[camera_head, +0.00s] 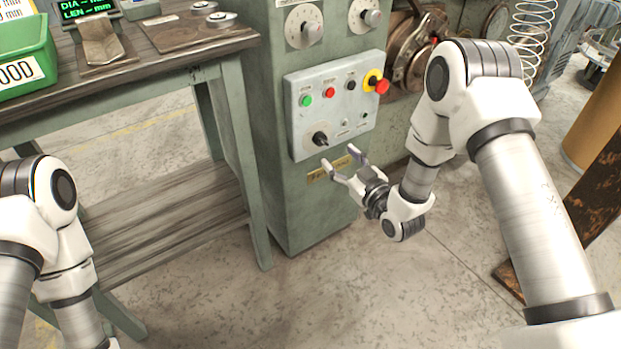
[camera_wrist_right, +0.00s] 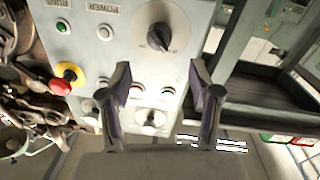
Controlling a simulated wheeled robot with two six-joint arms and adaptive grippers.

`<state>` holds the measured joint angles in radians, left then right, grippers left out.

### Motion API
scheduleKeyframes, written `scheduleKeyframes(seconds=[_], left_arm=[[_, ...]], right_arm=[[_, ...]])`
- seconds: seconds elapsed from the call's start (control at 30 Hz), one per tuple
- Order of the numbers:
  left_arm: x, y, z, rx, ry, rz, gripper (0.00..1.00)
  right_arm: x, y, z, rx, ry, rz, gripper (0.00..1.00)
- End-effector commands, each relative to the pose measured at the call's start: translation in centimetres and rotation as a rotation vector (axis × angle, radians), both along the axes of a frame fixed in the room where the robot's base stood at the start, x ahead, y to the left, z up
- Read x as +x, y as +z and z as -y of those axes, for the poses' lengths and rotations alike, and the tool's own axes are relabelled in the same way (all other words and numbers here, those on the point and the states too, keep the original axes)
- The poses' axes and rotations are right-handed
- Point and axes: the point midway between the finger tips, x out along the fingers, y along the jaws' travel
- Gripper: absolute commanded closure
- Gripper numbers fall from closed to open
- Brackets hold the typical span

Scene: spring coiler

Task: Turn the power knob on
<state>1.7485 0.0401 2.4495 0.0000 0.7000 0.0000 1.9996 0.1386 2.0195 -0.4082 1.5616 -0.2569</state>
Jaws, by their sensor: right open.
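The large black knob (camera_head: 320,138) is at the lower left of the grey control panel (camera_head: 310,95). It has a light pointer mark and also shows upside down in the right wrist view (camera_wrist_right: 158,37), where a POWER label stands beside a nearby lamp. A smaller black knob (camera_head: 350,85) is in the panel's upper row. My right gripper (camera_head: 339,158) is open and empty, just below and right of the large knob. In the right wrist view the knob lies beyond the fingertips (camera_wrist_right: 160,72), apart from them.
A red emergency stop on a yellow base (camera_head: 377,82) sticks out at the panel's right. Green (camera_head: 306,100) and red (camera_head: 330,92) buttons are left of it. A workbench (camera_head: 160,50) with a green bin (camera_head: 25,60) stands left. Floor before the cabinet is clear.

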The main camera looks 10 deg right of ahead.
Motion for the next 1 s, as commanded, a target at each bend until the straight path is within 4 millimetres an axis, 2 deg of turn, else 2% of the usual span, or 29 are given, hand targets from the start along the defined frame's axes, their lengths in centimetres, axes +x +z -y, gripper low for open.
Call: scheduleKeyframes(seconds=[0.03,0.23,0.5,0.6,0.87,0.97,1.0], left_arm=[[0.0,-1.8,0.0,0.000,0.000,0.001,0.37],[0.1,-1.8,0.0,0.000,0.000,0.002,0.37],[0.0,-3.0,0.0,0.000,0.000,0.001,0.37],[0.0,-3.2,0.0,0.000,0.000,0.001,0.37],[0.0,-3.2,0.0,0.000,0.000,0.001,0.37],[0.0,-3.2,0.0,0.000,0.000,0.001,0.37],[0.0,-3.2,0.0,0.000,0.000,0.001,0.37]], right_arm=[[0.1,-1.3,0.1,0.000,-0.002,0.008,0.37],[1.5,-0.8,-0.3,0.000,-0.001,0.013,0.37],[6.3,-1.0,-1.7,-0.001,-0.001,0.012,0.37],[7.3,-0.9,-2.0,0.000,-0.001,0.011,0.37],[7.7,-0.8,-2.1,0.000,-0.003,0.008,0.37],[7.7,-0.8,-2.1,0.000,-0.003,0.008,0.69],[7.7,-0.8,-2.1,0.000,-0.003,0.008,0.83]])
